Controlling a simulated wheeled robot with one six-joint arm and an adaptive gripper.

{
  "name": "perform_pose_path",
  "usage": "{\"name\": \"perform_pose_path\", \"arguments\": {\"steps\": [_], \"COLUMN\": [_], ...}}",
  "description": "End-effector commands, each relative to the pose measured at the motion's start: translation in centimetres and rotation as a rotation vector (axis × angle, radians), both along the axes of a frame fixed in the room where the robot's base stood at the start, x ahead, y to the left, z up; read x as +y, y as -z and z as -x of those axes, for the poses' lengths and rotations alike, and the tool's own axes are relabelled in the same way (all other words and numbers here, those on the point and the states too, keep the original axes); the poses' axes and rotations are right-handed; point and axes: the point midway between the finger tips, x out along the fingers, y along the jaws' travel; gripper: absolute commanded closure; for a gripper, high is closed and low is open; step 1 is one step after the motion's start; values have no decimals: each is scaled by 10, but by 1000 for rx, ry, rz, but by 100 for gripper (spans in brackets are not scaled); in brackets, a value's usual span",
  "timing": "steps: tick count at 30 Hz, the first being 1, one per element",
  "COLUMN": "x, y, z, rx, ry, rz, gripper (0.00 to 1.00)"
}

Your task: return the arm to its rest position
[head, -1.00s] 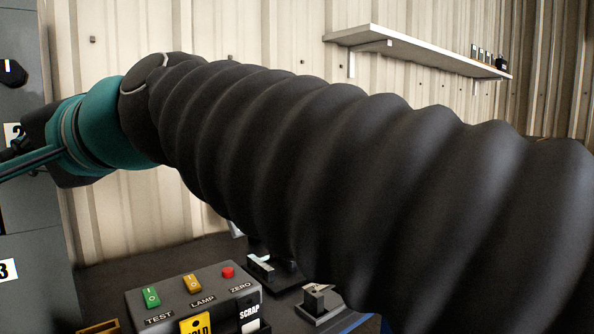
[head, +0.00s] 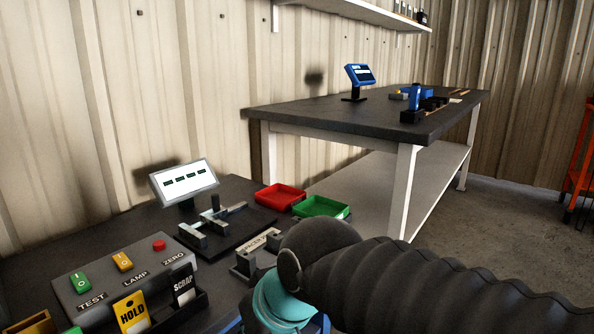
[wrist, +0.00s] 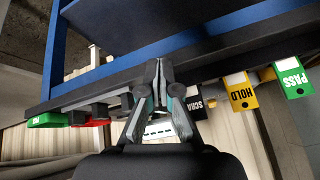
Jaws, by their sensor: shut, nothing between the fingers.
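My arm, with its black ribbed sleeve and teal wrist part, crosses the lower right of the head view. The gripper end is out of sight there, below the picture's edge. In the wrist view my gripper (wrist: 160,72) is shut, its two fingertips together with nothing between them. Behind the fingers a dark bench edge with a blue frame (wrist: 200,40) runs across the upper part of that view.
The near bench holds a control box (head: 125,275) with buttons, HOLD (head: 132,312) and SCRAP tags, a display (head: 184,180), a metal fixture (head: 212,226), a red tray (head: 280,197) and a green tray (head: 322,207). A second bench (head: 350,112) stands behind; floor at right is open.

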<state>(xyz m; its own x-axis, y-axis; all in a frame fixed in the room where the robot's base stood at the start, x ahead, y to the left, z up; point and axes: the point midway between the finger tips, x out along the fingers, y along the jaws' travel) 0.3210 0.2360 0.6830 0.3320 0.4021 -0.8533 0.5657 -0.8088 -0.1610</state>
Motion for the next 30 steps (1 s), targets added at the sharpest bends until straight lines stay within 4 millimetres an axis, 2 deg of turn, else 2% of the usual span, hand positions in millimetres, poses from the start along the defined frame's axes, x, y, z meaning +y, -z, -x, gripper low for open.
{"name": "perform_pose_path", "arguments": {"steps": [1,3,9,12,16,21,27,30], "x": [-30,-66,-151,-184,-212,-232,-237,-237], "y": [3,13,28,28,17,4,4,4], "z": [-2,-1,12,20,25,26,26,25], "rx": [-1,1,15,16,1,-17,-16,-16], "ry": [46,100,283,383,497,587,609,608], "rz": [39,87,174,188,177,168,167,168], "gripper": [100,100,100,100,100,100,54,54]}}
